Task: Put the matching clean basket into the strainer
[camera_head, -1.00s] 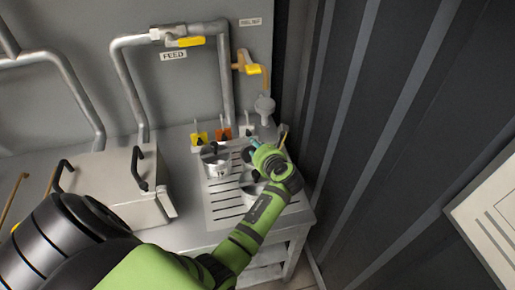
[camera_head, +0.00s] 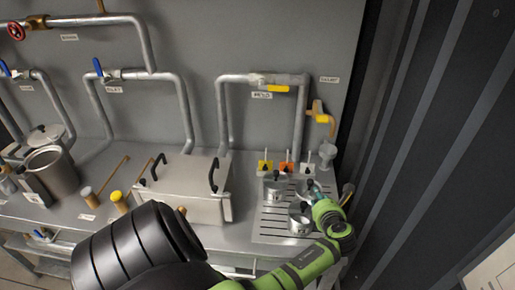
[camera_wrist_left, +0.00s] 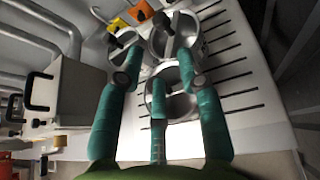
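Three round metal baskets with dark upright handles stand on the slotted tray (camera_head: 262,238) at the right of the bench: a back left one (camera_head: 277,190), a front one (camera_head: 299,224) and a back right one (camera_head: 303,196). Yellow (camera_head: 264,167), orange (camera_head: 286,168) and white (camera_head: 306,169) tags stand behind them. My left gripper (camera_head: 316,195) is at the back right basket and partly hides it. In the left wrist view its teal fingers (camera_wrist_left: 157,85) are spread, with baskets beyond them. I cannot tell whether they touch one. My right gripper is out of view.
An open metal pot (camera_head: 52,172), perhaps the strainer, stands at the far left beside a round lid (camera_head: 45,134). A grey two-handled box (camera_head: 183,190) stands between pot and tray. Pipes line the back wall; a dark corrugated wall (camera_head: 425,130) closes the right.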

